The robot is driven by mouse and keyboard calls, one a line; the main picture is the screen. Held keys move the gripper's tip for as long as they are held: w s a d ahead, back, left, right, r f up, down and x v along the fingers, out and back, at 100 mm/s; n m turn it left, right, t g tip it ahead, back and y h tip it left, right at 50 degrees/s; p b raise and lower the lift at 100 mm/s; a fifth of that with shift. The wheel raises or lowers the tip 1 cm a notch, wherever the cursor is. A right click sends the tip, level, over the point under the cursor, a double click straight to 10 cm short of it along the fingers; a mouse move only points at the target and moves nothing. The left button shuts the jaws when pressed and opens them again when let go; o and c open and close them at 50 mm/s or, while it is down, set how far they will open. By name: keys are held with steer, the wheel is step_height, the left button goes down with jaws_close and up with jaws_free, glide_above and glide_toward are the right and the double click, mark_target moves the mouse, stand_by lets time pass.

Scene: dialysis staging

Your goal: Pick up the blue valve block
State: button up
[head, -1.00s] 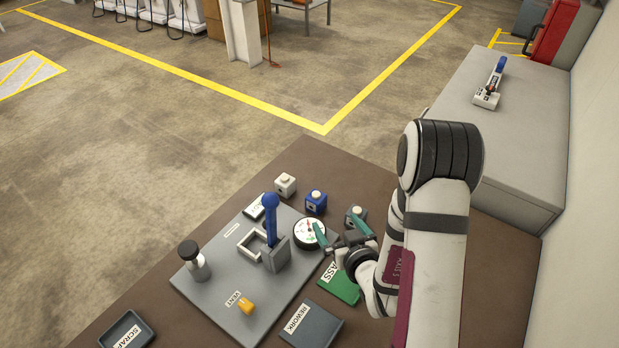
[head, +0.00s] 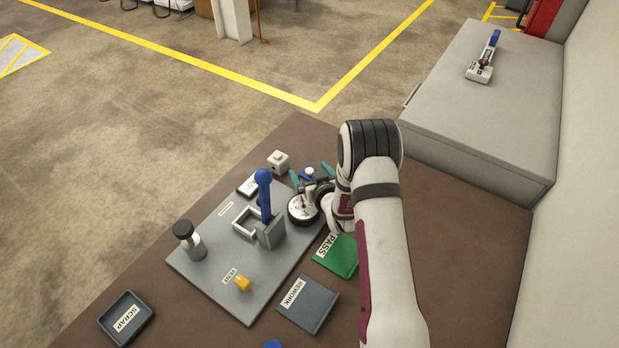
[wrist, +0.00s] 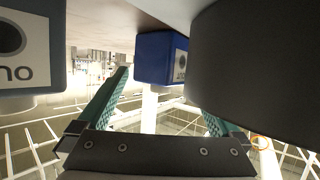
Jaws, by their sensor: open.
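The blue valve block (head: 303,175) stands on the brown table just behind the round gauge, with a pale knob on top. It is partly hidden by my gripper in the head view. In the wrist view the blue block (wrist: 158,58) appears ahead, between the lines of the two teal fingers, with a white label on its side. My gripper (head: 312,174) is open and low over the table, its fingers on either side of the block. In the wrist view the open gripper (wrist: 166,105) holds nothing. I cannot tell whether a finger touches the block.
The gauge (head: 303,208) sits close in front of my gripper; its dark body (wrist: 255,60) fills the wrist view's right. A white block (head: 279,161) and the fixture's blue lever (head: 264,195) stand to the left.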

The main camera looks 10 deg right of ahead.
steer(key=c, duration=1.4)
steer(key=shift+o, duration=0.2)
steer(key=shift+r, duration=0.15)
